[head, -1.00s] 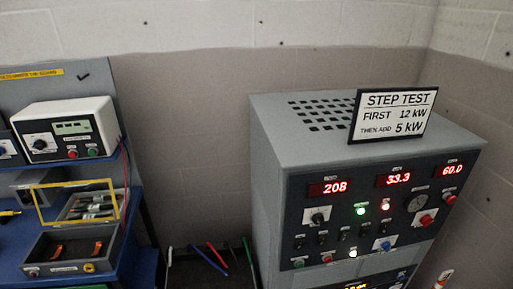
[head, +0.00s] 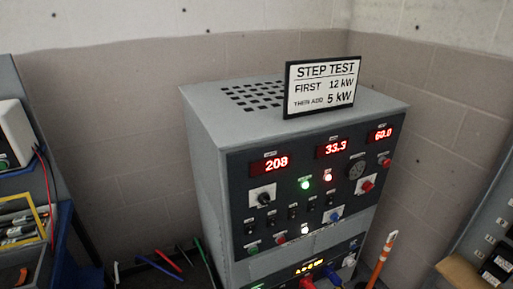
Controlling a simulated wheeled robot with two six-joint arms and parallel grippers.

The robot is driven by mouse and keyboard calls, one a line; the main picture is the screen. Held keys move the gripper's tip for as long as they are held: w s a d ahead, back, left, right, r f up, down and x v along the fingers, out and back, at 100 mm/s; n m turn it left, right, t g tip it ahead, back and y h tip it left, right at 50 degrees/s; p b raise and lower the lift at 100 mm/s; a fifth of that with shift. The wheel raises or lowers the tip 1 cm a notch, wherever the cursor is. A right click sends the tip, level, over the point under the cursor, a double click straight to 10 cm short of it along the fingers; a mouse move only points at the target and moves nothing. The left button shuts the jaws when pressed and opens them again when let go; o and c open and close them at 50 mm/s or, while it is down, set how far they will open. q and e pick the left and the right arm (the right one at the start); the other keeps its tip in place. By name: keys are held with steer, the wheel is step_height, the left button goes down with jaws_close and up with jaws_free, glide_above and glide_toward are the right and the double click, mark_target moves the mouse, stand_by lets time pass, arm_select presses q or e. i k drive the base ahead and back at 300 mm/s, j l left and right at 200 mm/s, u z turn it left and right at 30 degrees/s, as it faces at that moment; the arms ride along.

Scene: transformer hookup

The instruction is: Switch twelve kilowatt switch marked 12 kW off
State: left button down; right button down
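The grey test cabinet (head: 205,150) stands in the middle of the head view with a dark front panel. Its red displays read 208 (head: 276,164), 33.3 (head: 332,148) and 60.0 (head: 381,134). Below them is a row of small black switches (head: 292,212); their labels are too small to read, so I cannot tell which is marked 12 kW or how it is set. Neither of my grippers is in view.
A sign (head: 319,87) on the cabinet top reads "STEP TEST, first 12 kW, then add 5 kW". A black rotary knob (head: 263,198) and red knob (head: 367,186) stick out from the panel. A blue bench (head: 62,225) is left; an orange pole (head: 381,260) stands right.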

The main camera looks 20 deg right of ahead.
mark_target(330, 198)
steer(key=z, duration=1.25)
